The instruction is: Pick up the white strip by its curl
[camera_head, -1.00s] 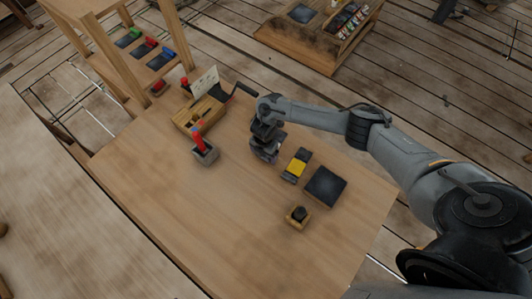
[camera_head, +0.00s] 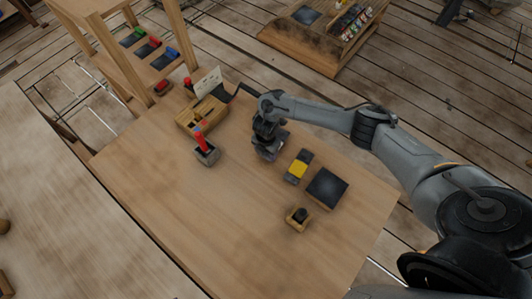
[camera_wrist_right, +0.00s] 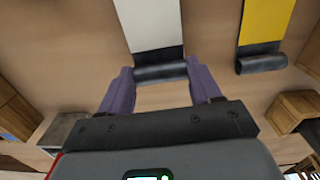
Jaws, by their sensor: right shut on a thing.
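The white strip (camera_wrist_right: 152,25) runs up out of the top of the right wrist view and ends in a dark rolled curl (camera_wrist_right: 160,72). My right gripper (camera_wrist_right: 160,78) has one finger at each end of this curl and is shut on it. In the head view my right gripper (camera_head: 267,150) points down over the table, left of the yellow strip (camera_head: 298,168), and mostly hides the white strip. I cannot tell whether the strip is raised off the table. My left gripper is out of view.
The yellow strip (camera_wrist_right: 264,22) lies close by with its own dark curl. A dark square pad (camera_head: 327,188) and a wooden block with a black knob (camera_head: 298,216) are nearby. A grey block (camera_head: 208,153) holding a red piece and an open wooden box (camera_head: 190,121) stand left. The front table is clear.

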